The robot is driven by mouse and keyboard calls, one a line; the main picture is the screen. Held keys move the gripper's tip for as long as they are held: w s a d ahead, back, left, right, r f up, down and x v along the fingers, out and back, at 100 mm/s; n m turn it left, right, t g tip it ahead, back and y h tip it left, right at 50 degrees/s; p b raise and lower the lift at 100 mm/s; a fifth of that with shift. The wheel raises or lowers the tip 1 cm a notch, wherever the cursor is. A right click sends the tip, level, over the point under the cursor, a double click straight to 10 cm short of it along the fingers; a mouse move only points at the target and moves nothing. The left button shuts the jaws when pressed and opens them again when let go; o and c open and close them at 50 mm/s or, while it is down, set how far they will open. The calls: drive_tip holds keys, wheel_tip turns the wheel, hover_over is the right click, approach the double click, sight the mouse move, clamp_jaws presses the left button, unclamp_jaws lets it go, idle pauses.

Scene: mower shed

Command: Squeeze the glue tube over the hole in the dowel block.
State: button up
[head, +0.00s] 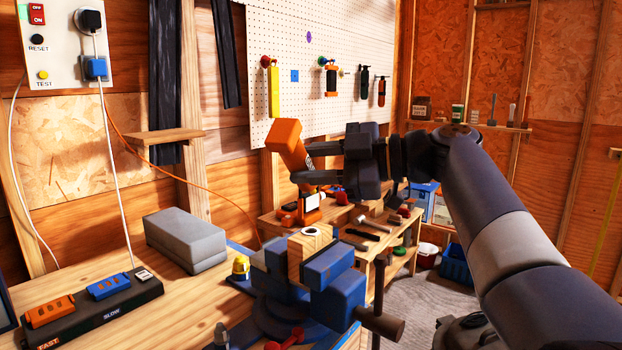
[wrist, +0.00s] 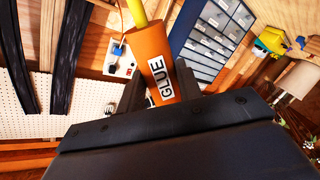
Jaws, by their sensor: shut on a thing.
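My gripper (head: 318,178) is shut on the orange glue tube (head: 287,143) and holds it tilted above and beyond the dowel block. The tube's wide end points up and left in the head view; its lower part is partly behind my fingers. In the wrist view the tube (wrist: 160,75) shows its GLUE label and a yellow nozzle (wrist: 137,12) cut off by the picture's top edge. The wooden dowel block (head: 308,262) is clamped upright in the blue vise (head: 343,295). Its dark hole (head: 312,231), with a pale ring around it, faces up. The nozzle tip is not visible.
A grey box (head: 186,241) and a black switch panel (head: 92,308) with orange and blue switches stand left on the bench. A small yellow-topped item (head: 240,267) is beside the vise. A second bench (head: 350,235) behind carries tools. A pegboard (head: 340,50) hangs behind.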

drive_tip(key=n+b, duration=0.1)
drive_tip(key=b, duration=0.1)
drive_tip(key=n+b, duration=0.2)
drive_tip(key=n+t+h+b, duration=0.1)
drive_tip(key=n+b, duration=0.1)
drive_tip(key=b, duration=0.1)
drive_tip(key=shift+f, duration=0.35)
drive_tip(key=shift+r+n+b, duration=0.3)
drive_tip(key=shift+r+n, duration=0.05)
drive_tip(key=shift+n, duration=0.45)
drive_tip(key=shift+r, duration=0.1)
drive_tip(key=m+g+y+p, duration=0.1)
drive_tip(key=m+p, duration=0.7)
drive_tip(key=p, duration=0.3)
drive_tip(key=shift+p, duration=0.4)
drive_tip(key=shift+f+b, duration=0.35)
drive_tip(key=shift+f, duration=0.25)
